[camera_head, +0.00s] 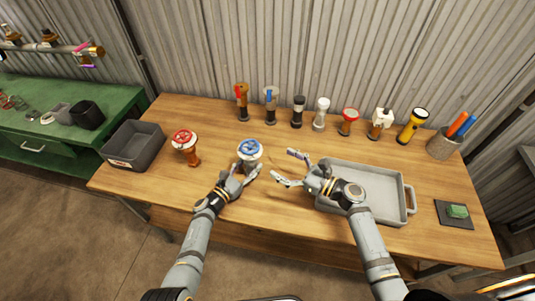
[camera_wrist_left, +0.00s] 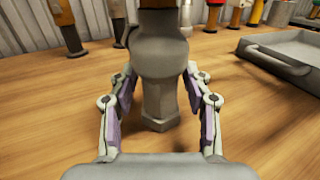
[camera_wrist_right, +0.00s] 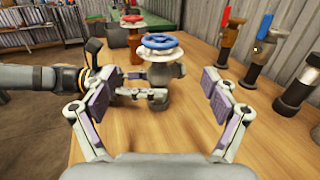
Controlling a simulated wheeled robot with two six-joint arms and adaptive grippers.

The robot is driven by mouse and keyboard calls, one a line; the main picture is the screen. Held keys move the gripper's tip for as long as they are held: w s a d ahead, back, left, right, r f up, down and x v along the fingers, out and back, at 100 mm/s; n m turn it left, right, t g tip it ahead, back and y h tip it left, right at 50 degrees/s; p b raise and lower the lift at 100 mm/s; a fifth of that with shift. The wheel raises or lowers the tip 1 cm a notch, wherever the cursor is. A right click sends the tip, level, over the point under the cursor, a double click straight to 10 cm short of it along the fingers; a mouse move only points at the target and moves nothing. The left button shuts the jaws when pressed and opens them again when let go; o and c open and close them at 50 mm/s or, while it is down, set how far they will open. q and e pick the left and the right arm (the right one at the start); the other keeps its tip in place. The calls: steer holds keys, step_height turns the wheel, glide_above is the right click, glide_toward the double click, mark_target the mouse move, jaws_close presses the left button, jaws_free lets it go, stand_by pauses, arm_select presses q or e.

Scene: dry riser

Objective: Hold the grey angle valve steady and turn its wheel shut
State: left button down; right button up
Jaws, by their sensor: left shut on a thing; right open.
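The grey angle valve (camera_head: 249,164) stands upright on the wooden table with a blue wheel (camera_head: 250,149) on top. It also shows in the right wrist view (camera_wrist_right: 165,88), with its blue wheel (camera_wrist_right: 159,41) facing up. My left gripper (camera_head: 248,172) is shut on the valve's lower body; in the left wrist view its fingers press on both sides of the grey body (camera_wrist_left: 158,80). The wheel lies outside the left wrist view. My right gripper (camera_head: 281,167) is open and empty, to the right of the valve and apart from it. The fingertips in the right wrist view (camera_wrist_right: 165,82) frame the valve at a distance.
An orange valve with a red wheel (camera_head: 184,137) stands at the left beside a dark grey bin (camera_head: 133,147). A grey tray (camera_head: 391,190) lies right of my right gripper. Several valves and torches stand along the back. The table front between my arms is clear.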

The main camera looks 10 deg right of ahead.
mark_target(257, 151)
steer(key=x, duration=1.2)
steer(key=shift+w, duration=0.15)
steer(key=c, duration=1.1)
steer(key=shift+m+t+h, duration=0.8)
steer(key=shift+t, duration=0.2)
steer(key=shift+c, duration=0.3)
steer(key=o, duration=1.2)
steer(key=shift+c, duration=0.2)
steer(key=v, duration=1.2)
